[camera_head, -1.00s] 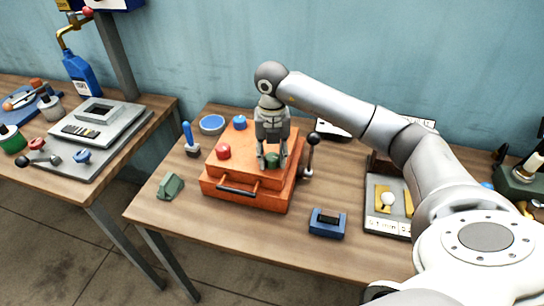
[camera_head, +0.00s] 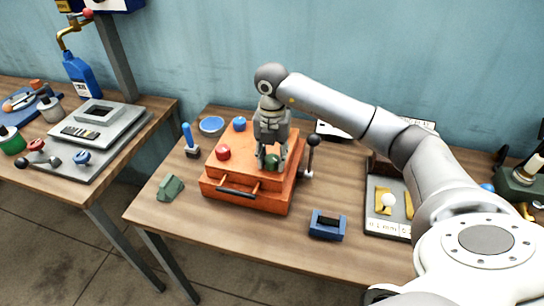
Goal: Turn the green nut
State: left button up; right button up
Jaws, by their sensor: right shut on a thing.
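The green nut (camera_head: 272,161) sits on top of the orange box (camera_head: 232,189), toward its right side. My right gripper (camera_head: 271,163) points straight down from above and is shut on the green nut, with a finger on each side of it. The fingers partly hide the nut. A red knob (camera_head: 222,152) and a blue knob (camera_head: 239,124) also stand on the box's top. My left gripper is not in view.
A lever with a black ball (camera_head: 313,140) stands at the box's right side. A blue block (camera_head: 327,225) lies front right and a green block (camera_head: 170,187) front left. A blue-handled tool (camera_head: 190,140) and a round blue dish (camera_head: 211,125) are behind left.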

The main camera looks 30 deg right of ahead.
aim_at(272, 157)
jog(key=o, duration=1)
jog(key=shift+o, duration=0.2)
jog(key=shift+r, duration=0.1)
notch_tip(272, 157, up, 12)
